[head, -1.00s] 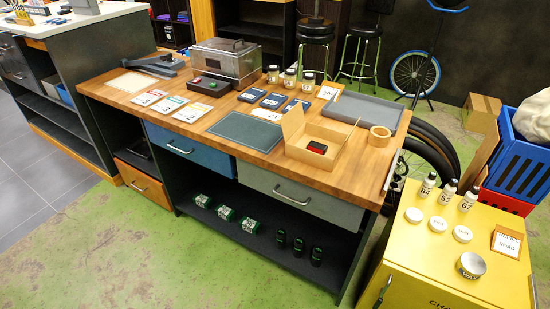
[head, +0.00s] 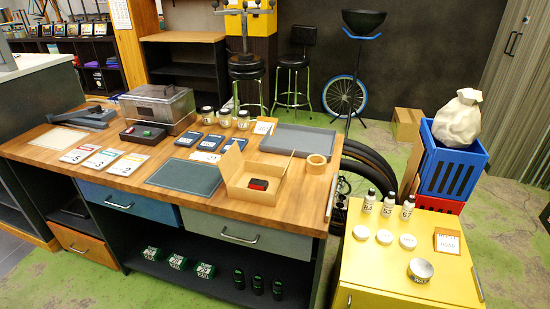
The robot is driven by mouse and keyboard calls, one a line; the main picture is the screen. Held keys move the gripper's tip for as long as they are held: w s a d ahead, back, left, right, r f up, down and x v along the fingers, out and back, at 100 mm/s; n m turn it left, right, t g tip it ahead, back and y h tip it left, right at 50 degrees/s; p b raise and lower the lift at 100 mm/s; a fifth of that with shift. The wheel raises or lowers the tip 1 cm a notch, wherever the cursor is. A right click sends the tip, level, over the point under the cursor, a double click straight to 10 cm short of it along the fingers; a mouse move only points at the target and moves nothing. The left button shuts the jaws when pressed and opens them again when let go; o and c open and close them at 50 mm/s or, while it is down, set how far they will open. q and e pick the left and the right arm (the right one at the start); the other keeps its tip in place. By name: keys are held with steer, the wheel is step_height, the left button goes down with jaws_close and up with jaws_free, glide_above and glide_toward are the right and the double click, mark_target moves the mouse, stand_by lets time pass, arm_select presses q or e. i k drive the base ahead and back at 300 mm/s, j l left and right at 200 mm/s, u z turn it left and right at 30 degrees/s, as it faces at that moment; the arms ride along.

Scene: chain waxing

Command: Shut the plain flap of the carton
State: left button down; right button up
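The carton (head: 250,193) is a small open cardboard box on the right part of the wooden bench, near its front edge. One flap (head: 232,161) stands raised at its left side. Another flap (head: 290,164) shows as a thin upright edge at the right side. I cannot tell which flap is plain. A small black and red item (head: 258,184) lies inside the carton. Neither of my grippers shows in the head view.
The wooden bench top (head: 130,183) also bears a dark mat (head: 185,177) left of the carton, a tape roll (head: 316,163) right of it and a grey tray (head: 300,139) behind it. A yellow cabinet (head: 385,278) with bottles and tins stands to the right.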

mark_target(229, 163)
steer(key=i+j+z, duration=0.2)
steer(key=j+z, duration=0.25)
steer(key=i+j+z, duration=0.1)
steer(key=j+z, duration=0.4)
steer(key=j, duration=0.2)
steer(key=j+z, duration=0.45)
steer(key=j, duration=0.15)
steer(key=k+j, duration=0.1)
steer(key=j, duration=1.05)
steer(key=k+j, duration=0.15)
steer(key=j, duration=0.45)
